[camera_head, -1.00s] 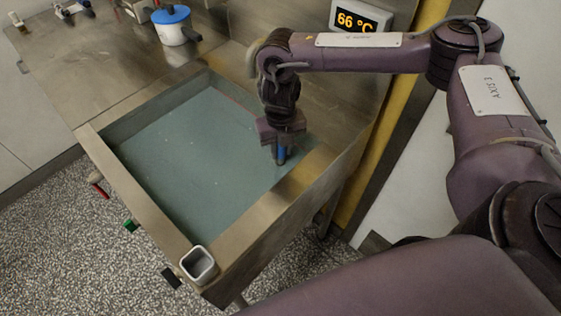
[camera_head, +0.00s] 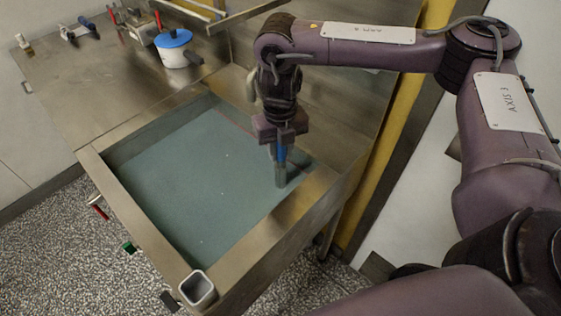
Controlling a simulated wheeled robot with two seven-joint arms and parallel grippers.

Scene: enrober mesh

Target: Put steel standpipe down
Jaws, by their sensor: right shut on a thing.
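My right gripper (camera_head: 281,133) is over the right part of the sink basin and points down. It is shut on the steel standpipe (camera_head: 281,176), which hangs upright below it. The pipe has a blue section (camera_head: 281,154) just under the fingers and a grey steel lower end. That end is over or at the greenish surface (camera_head: 190,175) in the basin, near the right inner wall; I cannot tell whether it touches. My left gripper is not in view.
The steel sink rim (camera_head: 285,215) surrounds the basin. A square open steel socket (camera_head: 198,290) stands at its near corner. A white pot with a blue lid (camera_head: 174,48) is on the counter (camera_head: 95,85) behind. A metal rack (camera_head: 247,14) is at the top.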

